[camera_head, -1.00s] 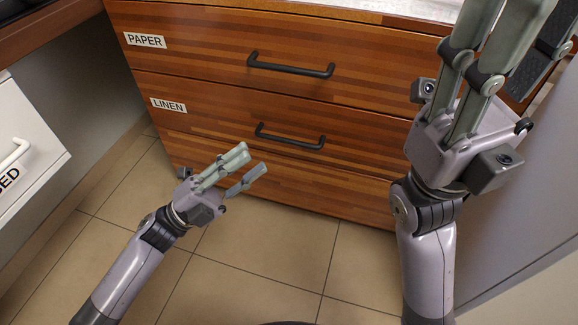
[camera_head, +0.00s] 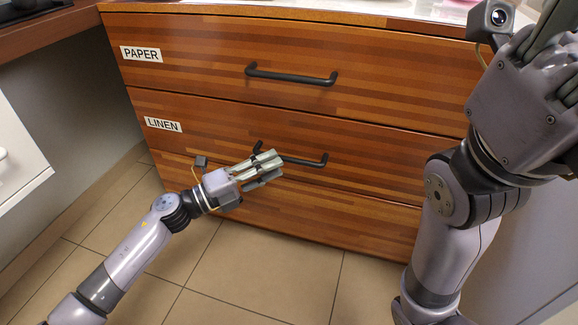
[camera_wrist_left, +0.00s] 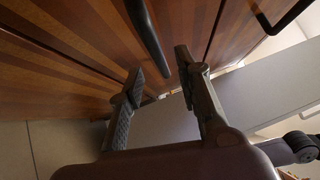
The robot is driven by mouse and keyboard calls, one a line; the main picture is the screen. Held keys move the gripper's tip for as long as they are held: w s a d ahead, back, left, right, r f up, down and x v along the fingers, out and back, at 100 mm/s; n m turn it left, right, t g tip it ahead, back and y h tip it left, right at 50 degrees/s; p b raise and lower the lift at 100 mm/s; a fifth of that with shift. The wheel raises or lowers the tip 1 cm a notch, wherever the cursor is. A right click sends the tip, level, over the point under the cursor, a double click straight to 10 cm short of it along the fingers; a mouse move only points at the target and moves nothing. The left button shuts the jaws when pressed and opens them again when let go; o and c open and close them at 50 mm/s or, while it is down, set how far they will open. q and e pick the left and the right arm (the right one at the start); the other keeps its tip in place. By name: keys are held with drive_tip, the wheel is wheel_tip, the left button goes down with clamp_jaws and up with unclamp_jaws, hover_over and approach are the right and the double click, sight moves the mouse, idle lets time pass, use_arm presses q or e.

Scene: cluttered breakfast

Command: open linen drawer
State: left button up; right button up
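The linen drawer (camera_head: 200,125) is a striped brown wooden front labelled LINEN (camera_head: 163,125), flush with the cabinet. Its black bar handle (camera_head: 305,161) has its left part hidden behind my left gripper (camera_head: 268,171). In the left wrist view the handle (camera_wrist_left: 147,35) comes down from the top toward the gap between the fingertips (camera_wrist_left: 158,68). The two fingers are apart, with nothing gripped; whether one touches the handle I cannot tell. My right gripper (camera_head: 545,75) is raised at the upper right, its fingers partly cut off by the frame.
Above is the paper drawer (camera_head: 400,85) with a similar black handle (camera_head: 290,75), also shut. Another wooden front (camera_head: 340,215) lies below the linen drawer. A white drawer (camera_head: 15,150) stands at the left. Tiled floor (camera_head: 230,270) is clear in front.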

sight(289, 160)
use_arm(q)
drive_tip(key=b+x, duration=0.1)
drive_tip(key=x, duration=0.4)
drive_tip(key=shift+d, duration=0.1)
drive_tip(key=shift+c, duration=0.5)
clamp_jaws()
idle(0.3)
